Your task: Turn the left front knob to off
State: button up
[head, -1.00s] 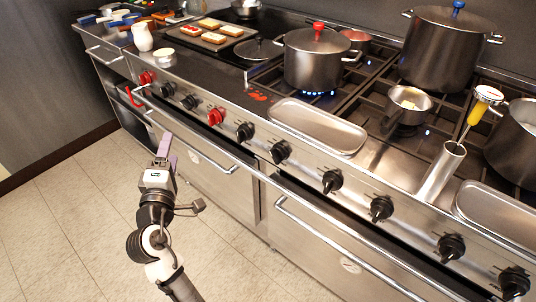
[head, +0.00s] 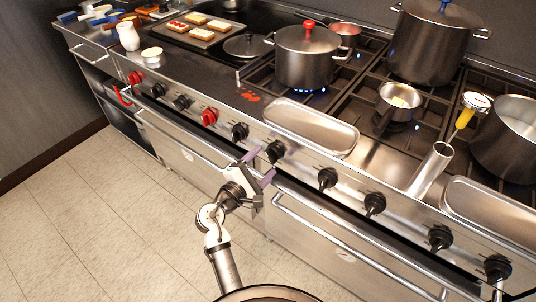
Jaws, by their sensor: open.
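A row of knobs runs along the front panel of the steel range. Black knobs include one at the left (head: 240,131), one just beyond my fingers (head: 275,150), and one further right (head: 327,178). Two red knobs (head: 135,77) (head: 209,116) sit further left. Which one is the left front knob is not labelled legibly. My gripper (head: 261,167) is open and empty, its purple fingers in front of the panel, just below and left of the second black knob. I cannot tell if they touch it. Blue flame shows under the pot with a red lid handle (head: 306,62).
A long oven handle (head: 345,245) and a door handle (head: 185,138) stick out below the panel. A steel tray (head: 312,128) lies on the front ledge. A small saucepan (head: 396,103) and a large pot (head: 430,45) stand on the grates. The floor at left is clear.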

aim_at(273, 154)
jog(key=shift+x, duration=1.6)
jog(key=c, duration=0.9)
